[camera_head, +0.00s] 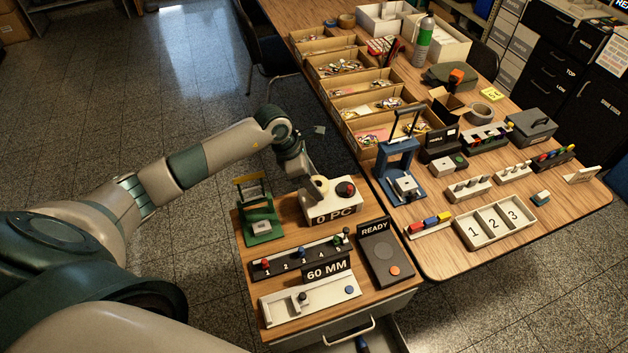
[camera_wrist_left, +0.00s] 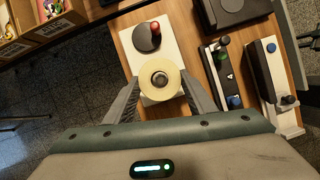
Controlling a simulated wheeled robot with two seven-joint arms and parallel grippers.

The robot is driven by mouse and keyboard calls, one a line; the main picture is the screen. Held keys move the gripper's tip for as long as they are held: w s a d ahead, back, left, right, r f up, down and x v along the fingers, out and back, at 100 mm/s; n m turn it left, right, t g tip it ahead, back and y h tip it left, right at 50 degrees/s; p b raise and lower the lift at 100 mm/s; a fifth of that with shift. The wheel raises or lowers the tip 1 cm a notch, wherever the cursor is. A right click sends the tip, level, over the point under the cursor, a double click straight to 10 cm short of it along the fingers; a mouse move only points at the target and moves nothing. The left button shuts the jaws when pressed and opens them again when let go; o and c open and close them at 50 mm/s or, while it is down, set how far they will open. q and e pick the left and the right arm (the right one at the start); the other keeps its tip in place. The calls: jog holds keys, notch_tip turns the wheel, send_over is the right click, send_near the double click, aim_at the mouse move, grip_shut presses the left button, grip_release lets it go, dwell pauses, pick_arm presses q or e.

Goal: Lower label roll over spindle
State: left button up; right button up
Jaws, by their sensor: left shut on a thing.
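The cream label roll (camera_wrist_left: 176,90) sits between the fingers of my left gripper (camera_wrist_left: 161,86), which is shut on it. In the head view the roll (camera_head: 321,184) shows just beyond my left gripper (camera_head: 312,182), over the left part of the white "0 PC" device (camera_head: 338,205). In the wrist view the device (camera_wrist_left: 137,56) extends beyond the roll and carries a black disc with a red knob (camera_wrist_left: 155,27). A dark round core shows inside the roll. The spindle is not clearly visible, and I cannot tell whether the roll is around it. My right gripper is not in view.
A green press (camera_head: 262,228) stands left of the device. In front are a numbered peg rail (camera_head: 300,262), a "60 MM" fixture (camera_head: 310,299) and a dark "READY" box (camera_head: 385,252). The larger table (camera_head: 440,262) at right holds a blue press (camera_head: 396,170) and several bins.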

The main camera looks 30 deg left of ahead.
pick_arm(q)
jog(key=shift+f+b, duration=1.45)
jog(key=shift+f, duration=0.3)
jog(key=shift+f+b, duration=0.15)
jog(key=shift+b, duration=0.2)
dwell(0.3)
jog(key=o, duration=1.1)
